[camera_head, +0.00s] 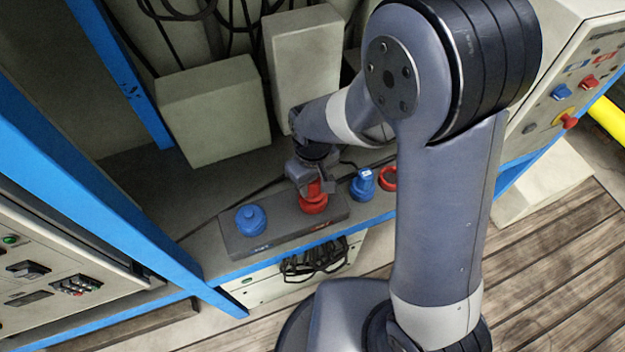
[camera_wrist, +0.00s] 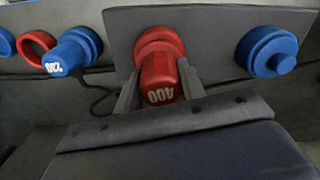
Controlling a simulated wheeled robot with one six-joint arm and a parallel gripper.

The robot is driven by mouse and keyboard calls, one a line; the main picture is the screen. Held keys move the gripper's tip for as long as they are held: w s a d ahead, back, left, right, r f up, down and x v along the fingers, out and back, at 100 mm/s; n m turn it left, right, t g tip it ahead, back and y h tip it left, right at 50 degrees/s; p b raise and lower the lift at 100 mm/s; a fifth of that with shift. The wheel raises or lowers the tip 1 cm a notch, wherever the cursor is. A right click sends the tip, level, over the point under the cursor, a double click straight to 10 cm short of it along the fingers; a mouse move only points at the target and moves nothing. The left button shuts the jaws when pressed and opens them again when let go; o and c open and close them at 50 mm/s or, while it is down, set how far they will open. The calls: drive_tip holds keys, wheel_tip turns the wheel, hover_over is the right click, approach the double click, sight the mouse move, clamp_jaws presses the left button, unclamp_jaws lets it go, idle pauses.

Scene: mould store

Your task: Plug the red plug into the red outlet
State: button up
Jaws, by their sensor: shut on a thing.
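The red plug (camera_wrist: 160,80), marked 400, sits between the two fingers of my gripper (camera_wrist: 157,74), which is shut on it. The red outlet (camera_wrist: 158,42) is directly in front of the plug in the wrist view, and its wide red ring meets the plug's front end. How deep the plug sits in it cannot be told. In the head view, my gripper (camera_head: 310,180) points down over the red outlet (camera_head: 314,204), with a little red of the plug (camera_head: 312,188) showing between the fingers.
A capped blue outlet (camera_head: 251,220) shares the grey outlet box (camera_head: 284,233) with the red one. A blue plug (camera_head: 363,184) marked 220 and a red ring (camera_head: 388,178) stand on the shelf beside the box. Pale boxes (camera_head: 213,110) stand behind. Black cable (camera_head: 313,260) hangs below.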

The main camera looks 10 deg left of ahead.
drive_tip(key=shift+s+f+b, duration=0.1)
drive_tip(key=shift+f+b, duration=0.4)
drive_tip(key=shift+f, duration=0.1)
idle(0.3)
drive_tip(key=o, duration=1.2)
drive_tip(key=shift+o, duration=0.6)
drive_tip(key=o, duration=0.3)
drive_tip(key=shift+r+p, duration=3)
drive_tip(key=shift+r, duration=0.8)
